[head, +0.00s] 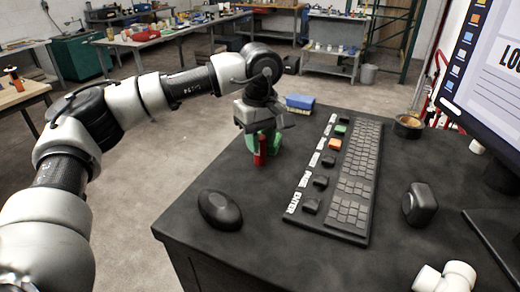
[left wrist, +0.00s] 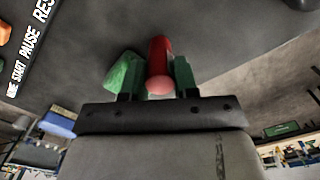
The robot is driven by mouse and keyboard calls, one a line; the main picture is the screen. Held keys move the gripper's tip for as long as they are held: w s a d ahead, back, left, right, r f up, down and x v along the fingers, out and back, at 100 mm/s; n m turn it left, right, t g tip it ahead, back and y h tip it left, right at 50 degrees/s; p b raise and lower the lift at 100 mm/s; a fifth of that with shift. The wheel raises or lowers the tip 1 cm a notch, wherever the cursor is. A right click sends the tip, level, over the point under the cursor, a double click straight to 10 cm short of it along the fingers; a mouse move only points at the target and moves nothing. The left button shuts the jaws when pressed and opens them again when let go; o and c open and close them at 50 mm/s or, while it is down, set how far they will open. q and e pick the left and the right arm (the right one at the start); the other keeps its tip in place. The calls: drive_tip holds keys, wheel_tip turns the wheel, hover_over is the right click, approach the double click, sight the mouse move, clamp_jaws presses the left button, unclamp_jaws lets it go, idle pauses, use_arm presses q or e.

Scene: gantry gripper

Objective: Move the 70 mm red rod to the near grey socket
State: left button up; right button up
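The red rod (head: 261,152) stands about upright at the far left part of the dark desk, below my left gripper (head: 264,136). In the left wrist view the red rod (left wrist: 160,62) is between the two green fingers of my left gripper (left wrist: 159,80), which look closed against its sides. A green block (left wrist: 124,72) shows just beside the left finger there. Whether the rod's lower end touches the desk is unclear. I cannot make out a grey socket in either view. My right gripper is not in view.
The desk (head: 270,180) holds a black mouse (head: 220,210), a keyboard (head: 353,175) with labelled keys, a dark device (head: 420,204), a white pipe fitting (head: 446,277), a round bowl (head: 408,126) and a monitor (head: 495,65). A blue box (head: 300,102) is near the far edge.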

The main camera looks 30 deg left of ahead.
use_arm(q)
drive_tip(key=shift+c, duration=1.1)
clamp_jaws()
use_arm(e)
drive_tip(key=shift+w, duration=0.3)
use_arm(q)
drive_tip(key=shift+r, duration=0.15)
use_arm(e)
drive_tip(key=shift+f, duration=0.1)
